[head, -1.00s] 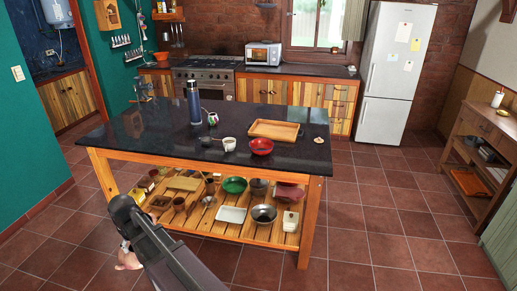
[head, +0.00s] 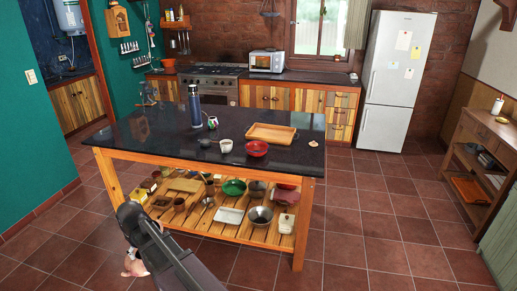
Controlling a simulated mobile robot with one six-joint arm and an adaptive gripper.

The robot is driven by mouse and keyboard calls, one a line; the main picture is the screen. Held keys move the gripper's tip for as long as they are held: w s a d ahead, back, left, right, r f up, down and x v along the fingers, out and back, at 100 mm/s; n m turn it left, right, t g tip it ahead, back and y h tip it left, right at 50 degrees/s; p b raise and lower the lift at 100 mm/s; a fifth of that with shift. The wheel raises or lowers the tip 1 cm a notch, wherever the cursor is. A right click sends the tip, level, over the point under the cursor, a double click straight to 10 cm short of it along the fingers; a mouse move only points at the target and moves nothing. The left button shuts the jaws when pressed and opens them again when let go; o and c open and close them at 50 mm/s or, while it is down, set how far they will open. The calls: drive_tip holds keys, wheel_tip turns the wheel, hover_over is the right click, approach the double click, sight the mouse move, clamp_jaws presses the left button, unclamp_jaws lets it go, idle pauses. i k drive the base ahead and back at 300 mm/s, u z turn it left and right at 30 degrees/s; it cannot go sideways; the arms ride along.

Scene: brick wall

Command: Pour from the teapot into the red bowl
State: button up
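The red bowl (head: 257,149) stands upright on the dark top of the kitchen island (head: 170,145), right of a white cup (head: 226,146). No thing in view is clearly a teapot. A small pinkish-white thing (head: 134,265) shows at the lower left, partly hidden behind my dark arm; I cannot tell what it is or whether it is held. My gripper does not show. My arm is in front of the island, at its lower left, well short of the red bowl.
A dark blue bottle (head: 194,106), a small patterned cup (head: 212,122) and a wooden tray (head: 271,133) stand on the island. Its lower slatted shelf holds several dishes, including a green bowl (head: 234,187) and a metal bowl (head: 261,215). Open tiled floor lies to the right.

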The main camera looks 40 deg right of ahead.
sight(256, 149)
drive_tip(key=z, duration=1.35)
drive_tip(key=i, duration=1)
drive_tip(key=u, duration=0.05)
